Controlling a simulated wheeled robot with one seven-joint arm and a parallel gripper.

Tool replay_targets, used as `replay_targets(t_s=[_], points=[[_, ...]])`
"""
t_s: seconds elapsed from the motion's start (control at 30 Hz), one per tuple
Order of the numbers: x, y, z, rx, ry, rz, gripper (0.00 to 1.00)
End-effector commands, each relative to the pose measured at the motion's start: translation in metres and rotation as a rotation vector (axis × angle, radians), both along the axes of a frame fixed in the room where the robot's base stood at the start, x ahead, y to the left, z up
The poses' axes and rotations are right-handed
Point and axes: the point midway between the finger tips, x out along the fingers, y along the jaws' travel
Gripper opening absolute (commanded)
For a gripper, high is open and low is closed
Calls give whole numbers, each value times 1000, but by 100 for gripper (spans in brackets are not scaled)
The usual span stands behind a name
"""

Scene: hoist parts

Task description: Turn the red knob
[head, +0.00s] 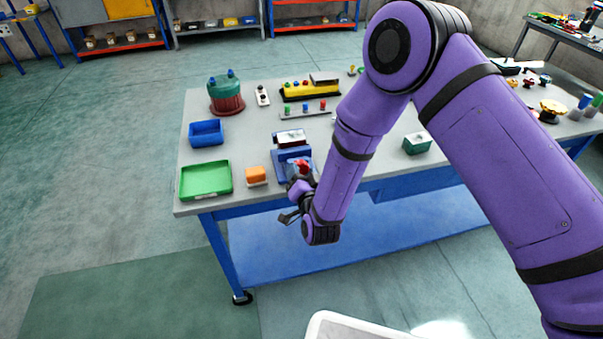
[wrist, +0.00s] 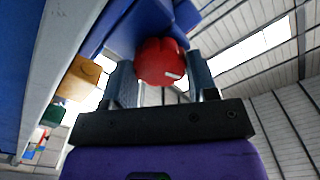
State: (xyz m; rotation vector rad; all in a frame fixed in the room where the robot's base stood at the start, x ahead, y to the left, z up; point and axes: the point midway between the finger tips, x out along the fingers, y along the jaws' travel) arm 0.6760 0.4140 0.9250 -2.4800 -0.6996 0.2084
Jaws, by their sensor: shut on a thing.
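The red knob (head: 302,166) sits on the front of a blue device (head: 281,165) near the front edge of the table. In the wrist view the knob (wrist: 161,62) is round and lobed, with a pale mark on its face. My gripper (head: 300,184) reaches the knob from the front of the table. In the wrist view my gripper (wrist: 163,80) has one finger on each side of the knob and is shut on it. The blue body (wrist: 140,25) shows behind the knob.
A green tray (head: 206,181), a blue bin (head: 206,133) and an orange block (head: 256,176) lie left of the device. A green box (head: 417,143) is to the right. A red and green drum (head: 226,96) stands farther back. Bare tabletop (head: 245,130) lies between.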

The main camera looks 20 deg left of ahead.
Motion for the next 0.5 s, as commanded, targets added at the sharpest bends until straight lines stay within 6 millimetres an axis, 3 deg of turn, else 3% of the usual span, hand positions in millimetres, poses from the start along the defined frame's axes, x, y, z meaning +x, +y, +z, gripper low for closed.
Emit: replay_targets(t_s=[0.5], points=[[0,-1,-1,413,255,-3,30]])
